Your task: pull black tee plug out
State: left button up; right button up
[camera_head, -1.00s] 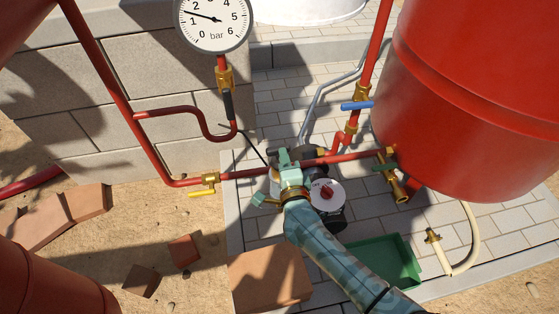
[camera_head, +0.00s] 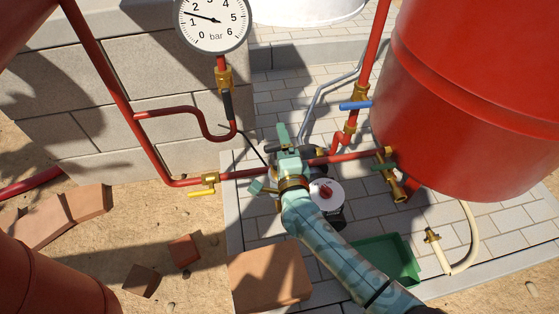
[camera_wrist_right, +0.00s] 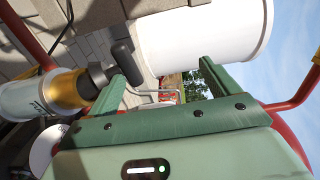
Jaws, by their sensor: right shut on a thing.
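My right gripper (camera_head: 288,150) is over the pipework in the middle of the head view, its arm coming in from the lower right. A black tee plug (camera_head: 268,150) shows as a dark bar beside the green fingers. In the wrist view the black bar (camera_wrist_right: 123,50) lies against the left finger of the gripper (camera_wrist_right: 170,78). Its dark stem points towards a brass collar (camera_wrist_right: 67,88) on a pale cylindrical body (camera_wrist_right: 32,98). The gripper is shut on the plug and hides part of it. I cannot tell how deep the stem sits. My left gripper is not in view.
A red pipe (camera_head: 246,173) runs close by the gripper. A white-topped unit with a red knob (camera_head: 326,191) stands just right of the wrist. A large red tank (camera_head: 470,110) blocks the right. A green tray (camera_head: 408,262) lies on the paving. A gauge (camera_head: 213,20) stands behind.

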jog(key=shift+w+a+r, duration=0.15)
jog(key=shift+r, duration=0.4)
jog(key=shift+w+a+r, duration=0.15)
jog(key=shift+r, duration=0.35)
jog(key=shift+s, duration=0.2)
jog(key=c, duration=0.5)
jog(key=shift+a+f, duration=0.1)
jog(key=shift+f, duration=0.1)
jog(key=shift+d+f, duration=0.35)
jog(key=shift+f, duration=0.4)
jog(key=o, duration=1.1)
jog(key=shift+s+d+f, duration=0.1)
